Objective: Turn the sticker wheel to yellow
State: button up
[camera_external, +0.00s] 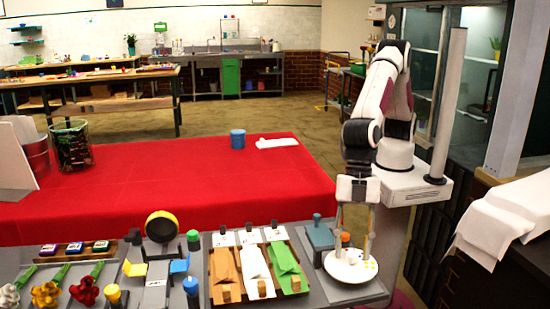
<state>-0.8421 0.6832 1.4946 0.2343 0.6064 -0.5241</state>
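The sticker wheel (350,273) is a white round disc on a grey stand at the front right of the station. Small coloured spots show on it, a yellow one towards its right side; which colour is selected is too small to tell. My gripper (354,250) points down over the wheel. Its two fingers are apart, with the tips close to the disc's upper side. I cannot tell if they touch it. An orange-topped piece (345,239) shows between the fingers; whether it belongs to the wheel is unclear.
Left of the wheel are a teal block (320,236) and a tray (212,289) of orange, white and green wraps. Flowers (85,291) and bottles stand farther left. A red-covered table (150,190) behind holds a blue can (238,139) and is mostly clear.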

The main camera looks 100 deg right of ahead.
grip_shut()
jog(key=shift+w+n, duration=0.1)
jog(key=shift+n, duration=0.6)
jog(key=shift+w+n+g+y, duration=0.15)
jog(key=shift+n+g+y, duration=0.15)
jog(key=shift+n+g, duration=1.1)
jog(key=shift+n, duration=1.7)
